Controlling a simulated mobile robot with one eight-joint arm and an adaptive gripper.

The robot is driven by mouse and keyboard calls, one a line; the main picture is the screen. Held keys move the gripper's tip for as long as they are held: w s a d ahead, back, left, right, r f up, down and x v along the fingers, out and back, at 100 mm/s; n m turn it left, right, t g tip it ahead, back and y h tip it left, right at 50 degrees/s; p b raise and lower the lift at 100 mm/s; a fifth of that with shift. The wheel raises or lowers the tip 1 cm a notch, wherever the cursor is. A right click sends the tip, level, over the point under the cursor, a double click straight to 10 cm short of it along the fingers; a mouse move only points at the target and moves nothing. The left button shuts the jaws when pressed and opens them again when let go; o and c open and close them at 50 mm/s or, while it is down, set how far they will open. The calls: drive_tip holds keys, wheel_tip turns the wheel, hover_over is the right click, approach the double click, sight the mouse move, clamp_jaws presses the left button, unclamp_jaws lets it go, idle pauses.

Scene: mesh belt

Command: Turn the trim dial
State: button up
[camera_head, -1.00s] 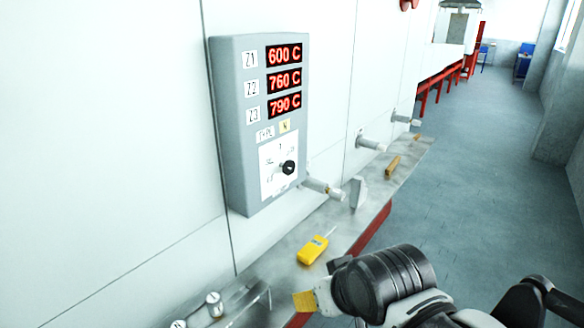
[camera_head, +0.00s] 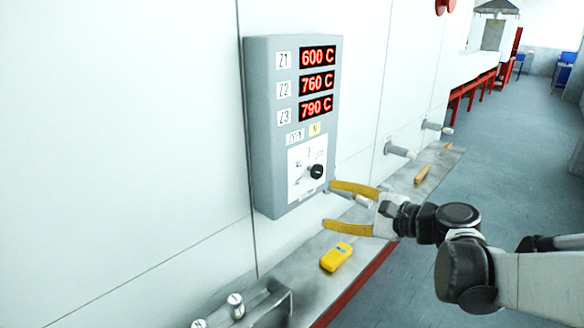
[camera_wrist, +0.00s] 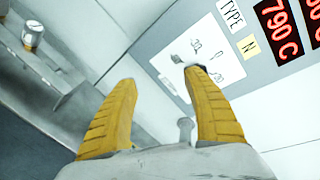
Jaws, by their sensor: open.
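The trim dial is a small black knob (camera_head: 316,171) on a white plate (camera_head: 296,178) low on the grey control box (camera_head: 262,130). My gripper (camera_head: 340,205) is open and empty, with its two yellow fingers pointing left, a little below and right of the dial in the head view. In the wrist view my gripper (camera_wrist: 158,95) points at the panel, and the tip of its right finger covers most of the knob. The white dial plate (camera_wrist: 225,72) with its marks shows behind that fingertip. I cannot tell whether finger and knob touch.
Red displays (camera_head: 317,82) read 600, 760 and 790 C above the dial. A yellow handheld device (camera_head: 337,257) lies on the metal ledge (camera_head: 300,262) below. Pipe stubs (camera_head: 400,151) stick out of the wall to the right. Small metal cylinders (camera_head: 236,305) stand at lower left.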

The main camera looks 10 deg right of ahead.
sight(319, 172)
drive_tip(key=w+d+r+m+t+y, duration=0.1)
drive_tip(key=w+d+r+m+t, duration=0.15)
drive_tip(key=d, duration=0.25)
drive_tip(key=shift+m, duration=0.25)
drive_tip(key=b+x, duration=0.2)
drive_tip(key=x, duration=0.8)
drive_tip(key=shift+a+r+b, duration=0.1)
drive_tip(key=shift+a+b, duration=0.15)
drive_tip(key=shift+b, duration=0.1)
drive_tip(key=c, duration=1.2)
